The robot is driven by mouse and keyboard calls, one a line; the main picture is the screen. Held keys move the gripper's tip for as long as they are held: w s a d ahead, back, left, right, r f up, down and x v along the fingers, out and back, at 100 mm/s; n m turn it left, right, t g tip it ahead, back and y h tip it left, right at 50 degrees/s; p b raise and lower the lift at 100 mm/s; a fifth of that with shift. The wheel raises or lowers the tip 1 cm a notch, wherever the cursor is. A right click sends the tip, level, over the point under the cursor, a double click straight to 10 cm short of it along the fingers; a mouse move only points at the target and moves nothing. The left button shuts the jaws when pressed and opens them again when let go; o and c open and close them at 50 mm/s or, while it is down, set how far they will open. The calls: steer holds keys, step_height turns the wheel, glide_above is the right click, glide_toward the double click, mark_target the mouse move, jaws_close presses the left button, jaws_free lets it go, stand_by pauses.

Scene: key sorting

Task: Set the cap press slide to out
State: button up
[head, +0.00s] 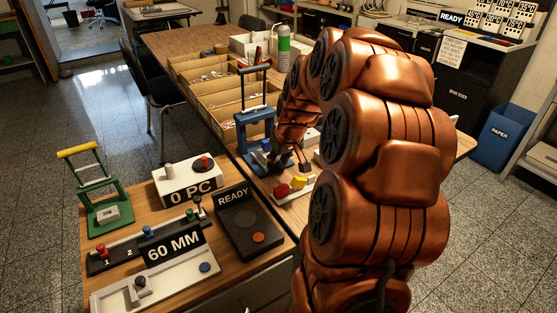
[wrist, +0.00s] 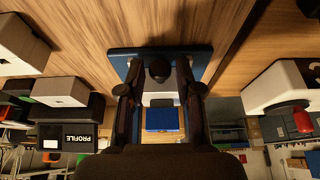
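A blue press (head: 256,132) with a tall frame and a dark top bar stands on the far table; I take it to be the cap press. My gripper (head: 280,165) is low at its base, on the right side. In the wrist view my gripper (wrist: 158,74) is open, with its two dark fingers apart. The slide's position is hard to tell.
A green press with a yellow bar (head: 85,185), a "0 PC" box (head: 188,190), a "60 MM" device (head: 175,250) and a "READY" panel (head: 248,228) fill the near table. A white block with red and yellow parts (head: 294,187) sits close to my gripper. Cardboard trays (head: 222,105) stand behind.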

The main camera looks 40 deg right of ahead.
steer(key=v, duration=1.2)
steer(key=shift+w, duration=0.1)
stand_by(0.4)
